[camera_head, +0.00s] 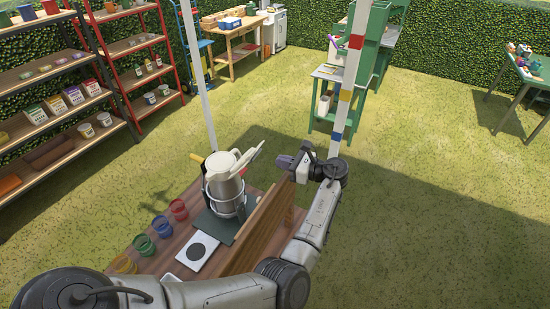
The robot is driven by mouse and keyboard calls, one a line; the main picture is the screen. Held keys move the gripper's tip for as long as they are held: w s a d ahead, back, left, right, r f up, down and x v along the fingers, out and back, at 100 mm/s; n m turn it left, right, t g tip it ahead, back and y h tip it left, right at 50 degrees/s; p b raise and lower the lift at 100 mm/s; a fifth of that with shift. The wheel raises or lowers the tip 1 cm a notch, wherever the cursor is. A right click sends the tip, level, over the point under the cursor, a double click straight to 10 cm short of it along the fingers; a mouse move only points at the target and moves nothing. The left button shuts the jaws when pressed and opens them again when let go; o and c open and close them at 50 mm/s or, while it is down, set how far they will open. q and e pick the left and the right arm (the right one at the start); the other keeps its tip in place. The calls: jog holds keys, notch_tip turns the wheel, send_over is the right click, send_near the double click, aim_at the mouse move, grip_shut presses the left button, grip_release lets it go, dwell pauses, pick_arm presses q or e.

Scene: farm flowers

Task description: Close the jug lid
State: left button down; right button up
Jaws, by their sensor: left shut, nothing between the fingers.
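The jug (223,186) is a metallic grey vessel with a cream top, standing upright on a dark mat at the far end of the wooden table. Its cream lid (246,161) looks tilted up toward the right, not flat on the rim; its exact angle is hard to tell. My left gripper (285,162) is to the right of the jug, apart from the lid, with its fingers pointing left toward it. It is shut and empty. My right gripper is not in view.
Several coloured pots, including a red one (178,209), line the table's left side. A white plate with a black disc (197,250) lies nearer. A raised wooden board (262,228) edges the table's right side. Shelves (60,120) stand left; open grass lies right.

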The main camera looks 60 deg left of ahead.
aim_at(244, 160)
pick_arm(q)
jog(key=r+p+x, duration=0.1)
jog(key=x, duration=0.6)
jog(key=shift+s+a+f+p, duration=0.3)
jog(key=shift+a+f, duration=0.1)
jog(key=shift+f, duration=0.1)
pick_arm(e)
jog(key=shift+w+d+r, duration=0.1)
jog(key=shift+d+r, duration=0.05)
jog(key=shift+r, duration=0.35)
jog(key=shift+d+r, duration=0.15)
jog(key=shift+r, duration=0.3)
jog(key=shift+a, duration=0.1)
